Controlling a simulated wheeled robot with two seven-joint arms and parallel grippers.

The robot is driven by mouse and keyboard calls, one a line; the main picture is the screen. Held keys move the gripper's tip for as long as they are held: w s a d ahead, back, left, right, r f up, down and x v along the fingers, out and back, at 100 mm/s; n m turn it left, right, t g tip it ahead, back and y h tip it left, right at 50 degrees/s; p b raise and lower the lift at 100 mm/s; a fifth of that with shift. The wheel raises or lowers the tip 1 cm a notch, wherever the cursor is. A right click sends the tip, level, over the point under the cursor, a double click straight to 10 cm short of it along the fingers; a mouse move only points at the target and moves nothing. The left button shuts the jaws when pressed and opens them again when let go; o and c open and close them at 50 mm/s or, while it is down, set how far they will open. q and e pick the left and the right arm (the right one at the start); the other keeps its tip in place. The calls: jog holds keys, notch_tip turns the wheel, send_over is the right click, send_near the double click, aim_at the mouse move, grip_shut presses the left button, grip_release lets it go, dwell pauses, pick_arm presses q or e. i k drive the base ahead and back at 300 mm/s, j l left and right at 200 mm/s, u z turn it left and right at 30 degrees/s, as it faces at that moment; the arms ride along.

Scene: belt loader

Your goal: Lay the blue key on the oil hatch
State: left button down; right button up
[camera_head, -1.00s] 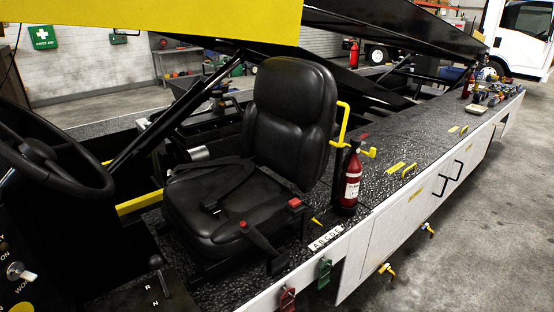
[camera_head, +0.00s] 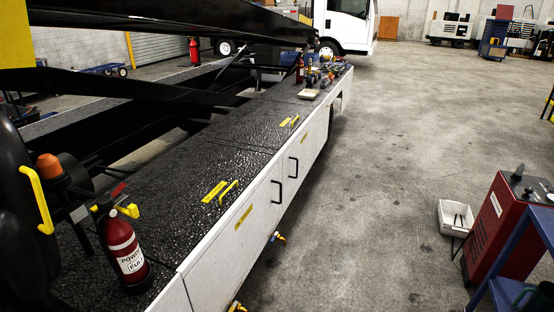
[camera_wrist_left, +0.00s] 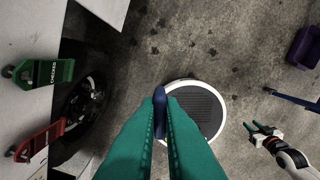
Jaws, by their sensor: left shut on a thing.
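In the left wrist view my left gripper (camera_wrist_left: 160,95) is shut on the blue key (camera_wrist_left: 160,103); only a narrow dark-blue part shows between the green fingers. It is held above the floor beside the vehicle. My right gripper (camera_wrist_left: 258,127) shows at the right of that view, its green fingers apart and empty. Neither gripper is in the head view.
A red fire extinguisher (camera_head: 125,245) stands on the near deck. Loose items (camera_head: 325,72) clutter the deck's far end. A green tag (camera_wrist_left: 45,72) and red tag (camera_wrist_left: 38,138) are at the vehicle's side. A red cabinet (camera_head: 505,225) and white bin (camera_head: 455,217) stand right; floor between is clear.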

aim_at(160, 220)
jog(key=i+l+z, duration=0.2)
jog(key=i, duration=0.35)
jog(key=i+l+z, duration=0.25)
jog(key=i, duration=0.35)
jog(key=i+z, duration=0.2)
jog(key=i, duration=0.4)
jog(key=i+u, duration=0.25)
jog(key=u, duration=0.15)
jog(key=i+u, duration=0.4)
jog(key=i+l+u, duration=0.1)
jog(key=u, duration=0.3)
jog(key=i+l+u, duration=0.2)
jog(key=u, duration=0.2)
jog(key=i+u, duration=0.45)
jog(key=i+l+u, duration=0.2)
jog(key=u, duration=0.3)
